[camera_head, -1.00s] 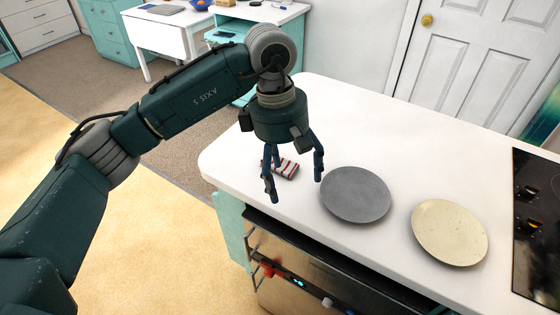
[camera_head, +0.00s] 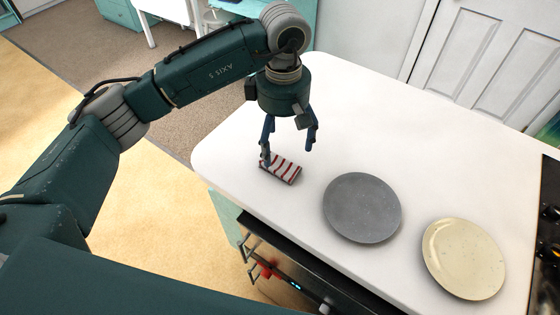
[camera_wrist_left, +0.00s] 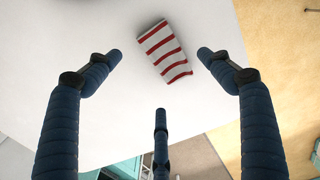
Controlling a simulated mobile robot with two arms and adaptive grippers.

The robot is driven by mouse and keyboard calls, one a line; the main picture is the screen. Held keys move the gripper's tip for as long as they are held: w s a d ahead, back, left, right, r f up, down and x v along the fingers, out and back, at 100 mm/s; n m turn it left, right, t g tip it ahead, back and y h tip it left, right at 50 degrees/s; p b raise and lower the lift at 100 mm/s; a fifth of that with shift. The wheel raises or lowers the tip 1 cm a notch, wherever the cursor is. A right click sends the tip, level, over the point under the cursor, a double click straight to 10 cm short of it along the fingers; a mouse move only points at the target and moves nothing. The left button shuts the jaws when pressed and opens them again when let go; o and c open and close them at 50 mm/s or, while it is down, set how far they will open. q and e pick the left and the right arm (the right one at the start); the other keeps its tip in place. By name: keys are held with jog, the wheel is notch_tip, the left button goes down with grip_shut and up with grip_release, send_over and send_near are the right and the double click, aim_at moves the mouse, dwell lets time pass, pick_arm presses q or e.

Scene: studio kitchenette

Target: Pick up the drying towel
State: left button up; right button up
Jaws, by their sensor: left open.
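The drying towel (camera_head: 283,170) is a small folded cloth with red and white stripes, lying flat on the white counter near its left corner. It also shows in the left wrist view (camera_wrist_left: 165,52), between and beyond the fingertips. My left gripper (camera_head: 288,152) is open and empty, pointing down above the counter, just behind the towel in the head view. One of its fingers overlaps the towel's upper left edge there; I cannot tell whether it touches. The left wrist view shows the gripper's fingers (camera_wrist_left: 160,62) spread apart. My right gripper is not in view.
A grey plate (camera_head: 362,208) and a cream plate (camera_head: 463,258) lie on the counter (camera_head: 390,130) to the right of the towel. A dark cooktop (camera_head: 545,240) is at the right edge. The counter behind the plates is clear.

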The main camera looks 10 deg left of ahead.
aim_at(283, 159)
pick_arm(q)
jog(key=shift+f, duration=0.35)
jog(key=shift+f+p, duration=0.3)
notch_tip(283, 159, down, 4)
jog(key=shift+s+f+p, duration=0.15)
jog(key=shift+f+p, duration=0.1)
jog(key=shift+p, duration=0.85)
jog(key=shift+f, duration=0.15)
jog(key=c, duration=0.9)
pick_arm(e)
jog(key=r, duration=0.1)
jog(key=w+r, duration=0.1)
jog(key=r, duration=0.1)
pick_arm(q)
jog(key=shift+c, duration=0.2)
